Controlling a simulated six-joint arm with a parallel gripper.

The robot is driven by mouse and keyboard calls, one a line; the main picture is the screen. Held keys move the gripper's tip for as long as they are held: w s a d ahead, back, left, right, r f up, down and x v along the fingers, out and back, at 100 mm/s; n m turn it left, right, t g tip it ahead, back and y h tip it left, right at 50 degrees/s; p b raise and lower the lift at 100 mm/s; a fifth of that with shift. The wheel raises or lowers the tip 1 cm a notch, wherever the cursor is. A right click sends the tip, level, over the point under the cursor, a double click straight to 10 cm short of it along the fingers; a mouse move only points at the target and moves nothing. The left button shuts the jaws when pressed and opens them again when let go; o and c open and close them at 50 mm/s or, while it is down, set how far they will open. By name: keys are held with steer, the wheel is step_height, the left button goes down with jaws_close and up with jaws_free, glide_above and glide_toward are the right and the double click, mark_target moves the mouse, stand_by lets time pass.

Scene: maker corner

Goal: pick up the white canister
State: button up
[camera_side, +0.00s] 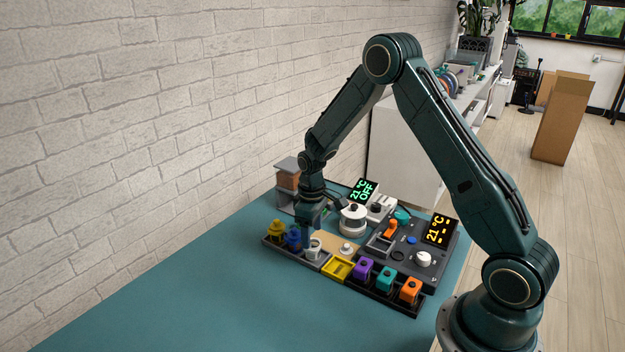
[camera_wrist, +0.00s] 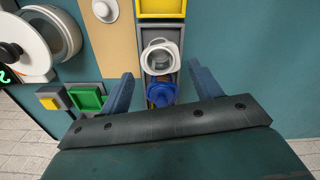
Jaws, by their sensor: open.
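The white canister (camera_side: 314,249) stands in a compartment of the dark tray, between a blue canister (camera_side: 292,238) and an empty yellow compartment (camera_side: 338,269). In the wrist view the white canister (camera_wrist: 160,56) shows its open-looking top, with the blue canister (camera_wrist: 160,96) just below it. My gripper (camera_side: 307,238) is pointed down over the tray, close to the white and blue canisters. In the wrist view my gripper (camera_wrist: 161,84) is open, with one finger on each side of the canister row. Nothing is held. The fingers' exact height is hard to tell.
Yellow (camera_side: 276,231), purple (camera_side: 363,269), teal (camera_side: 385,279) and orange (camera_side: 410,291) canisters share the tray row. Behind it are a white round device (camera_side: 352,222), a small white knob (camera_side: 347,248) and a dark control panel (camera_side: 409,262). The teal table (camera_side: 190,305) is clear in front.

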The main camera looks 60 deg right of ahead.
mark_target(313, 244)
steer(key=shift+s+f, duration=0.2)
steer(key=shift+f, duration=2.4)
steer(key=shift+c, duration=0.4)
steer(key=c, duration=0.8)
steer(key=shift+o, duration=0.2)
steer(key=shift+r, duration=0.2)
step_height(313, 244, up, 20)
steer(key=shift+f, duration=0.15)
steer(key=shift+w+d+f, duration=0.1)
